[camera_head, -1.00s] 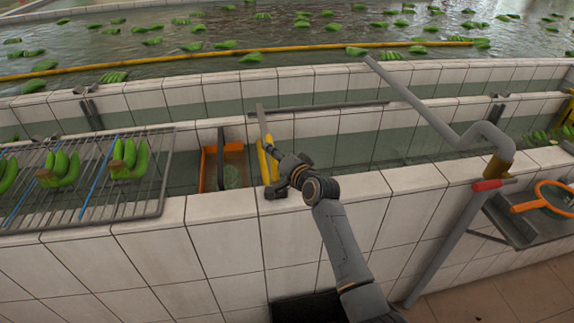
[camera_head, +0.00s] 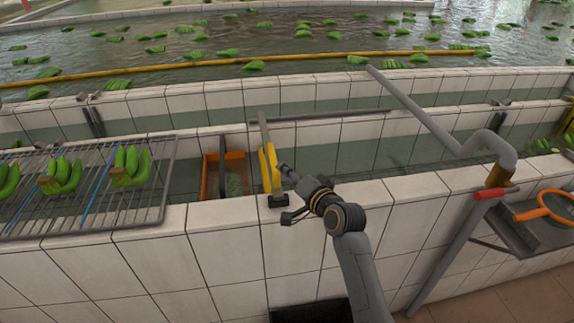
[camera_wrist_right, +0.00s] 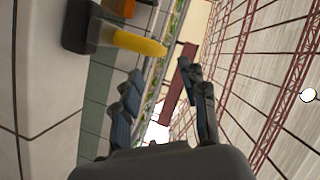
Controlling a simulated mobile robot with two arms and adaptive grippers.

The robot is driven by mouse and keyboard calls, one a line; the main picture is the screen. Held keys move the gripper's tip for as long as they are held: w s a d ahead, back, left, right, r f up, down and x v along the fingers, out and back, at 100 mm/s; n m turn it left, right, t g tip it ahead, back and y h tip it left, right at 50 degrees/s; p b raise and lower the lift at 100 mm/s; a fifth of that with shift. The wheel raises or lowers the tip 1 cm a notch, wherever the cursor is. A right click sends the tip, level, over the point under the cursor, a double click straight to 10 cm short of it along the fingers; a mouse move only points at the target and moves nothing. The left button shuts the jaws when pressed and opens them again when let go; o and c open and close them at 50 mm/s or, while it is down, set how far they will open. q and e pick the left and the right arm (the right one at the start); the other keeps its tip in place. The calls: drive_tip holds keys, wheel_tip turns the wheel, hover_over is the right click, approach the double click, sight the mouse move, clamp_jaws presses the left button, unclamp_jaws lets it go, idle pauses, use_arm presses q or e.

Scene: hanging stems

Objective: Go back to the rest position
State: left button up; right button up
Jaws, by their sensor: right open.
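My right gripper (camera_head: 285,193) is just right of the yellow-handled tool, at the top of the tiled wall. Its fingers are spread apart with nothing between them. In the right wrist view, its two fingers (camera_wrist_right: 160,75) are also apart and empty. The yellow-handled tool (camera_head: 268,168) stands upright in a dark holder (camera_head: 273,201) on the wall's edge, clear of the fingers. Its yellow handle shows in the right wrist view (camera_wrist_right: 137,42), beyond the fingers. My left gripper is not in view.
A metal rack (camera_head: 150,200) with green banana bunches (camera_head: 130,167) lies at the left. An orange crate (camera_head: 210,180) sits in the trough behind the wall. A bent grey pipe (camera_head: 440,125) and an orange hoop (camera_head: 545,210) are at the right.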

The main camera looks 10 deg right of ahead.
drive_tip(key=s+d+f+n+g+h, duration=0.1)
drive_tip(key=s+d+f+n+g, duration=0.1)
drive_tip(key=s+f, duration=0.5)
drive_tip(key=s+d+f+n+g+h, duration=0.1)
drive_tip(key=s+d+f+n+g, duration=0.15)
drive_tip(key=s+f, duration=0.45)
drive_tip(key=s+d+f+n+g+h, duration=0.1)
drive_tip(key=s+d+n+g+h, duration=0.15)
drive_tip(key=s, duration=1.05)
drive_tip(key=s+d+f+n+g+h, duration=0.15)
drive_tip(key=s+d+g, duration=0.25)
drive_tip(key=s, duration=0.9)
wheel_tip(320, 180, down, 27)
drive_tip(key=s+n+g, duration=0.1)
drive_tip(key=s, duration=0.2)
drive_tip(key=s+d+f+g, duration=0.1)
drive_tip(key=s+d+f, duration=0.1)
drive_tip(key=s+f, duration=1.2)
drive_tip(key=shift+s+d+f+g, duration=0.3)
drive_tip(key=shift+s+d+f, duration=0.1)
drive_tip(key=shift+s, duration=0.4)
